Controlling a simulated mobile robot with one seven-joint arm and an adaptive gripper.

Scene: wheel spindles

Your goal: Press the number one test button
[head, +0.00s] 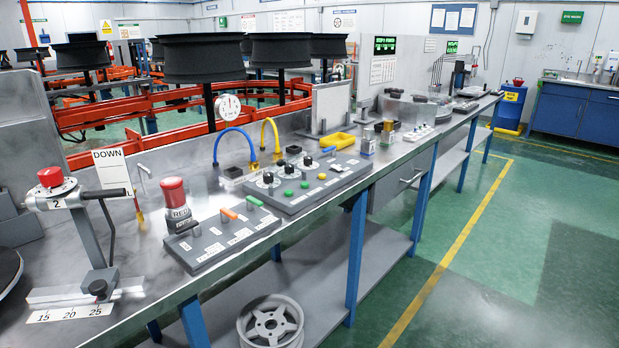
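No button that I can read as number one shows clearly. A red mushroom button (50,177) tops a stand marked 2 at the left end of the bench. A larger red button (173,191) stands on a grey labelled base to its right. A grey control panel (325,187) carries black knobs and small green and yellow buttons (288,194); its labels are too small to read. A smaller panel (222,238) in front has orange and green lever handles. A white round dial (228,107) stands behind, with a mark like a 1. My gripper is not in view.
The long grey workbench (140,275) runs from near left to far right. Blue and yellow curved hoses (238,135) rise behind the panels. Black wheels on red racks (205,58) stand behind the bench. A silver wheel (271,325) lies below. Green floor (510,260) is open at right.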

